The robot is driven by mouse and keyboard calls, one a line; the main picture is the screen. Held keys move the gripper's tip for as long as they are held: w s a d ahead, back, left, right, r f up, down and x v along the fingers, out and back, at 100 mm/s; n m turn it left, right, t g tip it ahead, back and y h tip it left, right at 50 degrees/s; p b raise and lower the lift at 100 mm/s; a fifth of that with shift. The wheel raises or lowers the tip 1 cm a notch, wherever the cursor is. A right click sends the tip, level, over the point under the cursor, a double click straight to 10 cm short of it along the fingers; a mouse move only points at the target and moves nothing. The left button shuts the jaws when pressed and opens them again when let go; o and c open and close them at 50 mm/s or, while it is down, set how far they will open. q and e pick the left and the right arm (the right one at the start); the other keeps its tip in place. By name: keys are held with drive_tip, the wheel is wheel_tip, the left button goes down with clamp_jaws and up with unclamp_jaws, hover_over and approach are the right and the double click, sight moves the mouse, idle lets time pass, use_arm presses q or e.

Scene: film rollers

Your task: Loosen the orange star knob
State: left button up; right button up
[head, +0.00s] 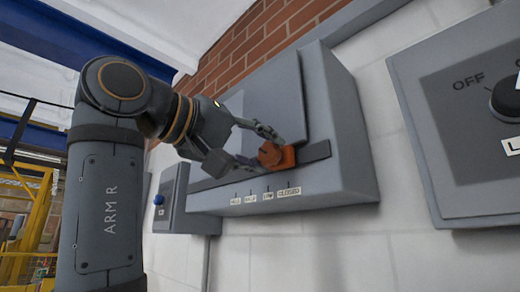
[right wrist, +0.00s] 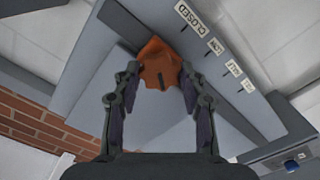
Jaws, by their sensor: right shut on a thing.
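The orange star knob (head: 271,155) sits on a dark slot strip on the front of a grey wall box, near the end marked CLOSED. In the right wrist view the knob (right wrist: 158,62) shows between the fingertips, with a dark mark on its face. My right gripper (head: 268,150) reaches it from the left. Its two fingers (right wrist: 160,75) touch the knob on opposite sides and are shut on it. My left gripper is not in view.
The grey box (head: 345,130) has a sloping panel above the slot and a row of small labels (head: 288,192) below it. A box with a blue button (head: 158,199) is at left. A panel with an OFF dial (head: 508,98) is at right.

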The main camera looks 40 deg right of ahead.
drive_tip(key=n, duration=0.4)
drive_tip(key=shift+n+b, duration=0.3)
drive_tip(key=shift+n, duration=1.5)
drive_tip(key=o, duration=1.1)
drive_tip(key=shift+d, duration=0.15)
drive_tip(key=shift+o, duration=0.2)
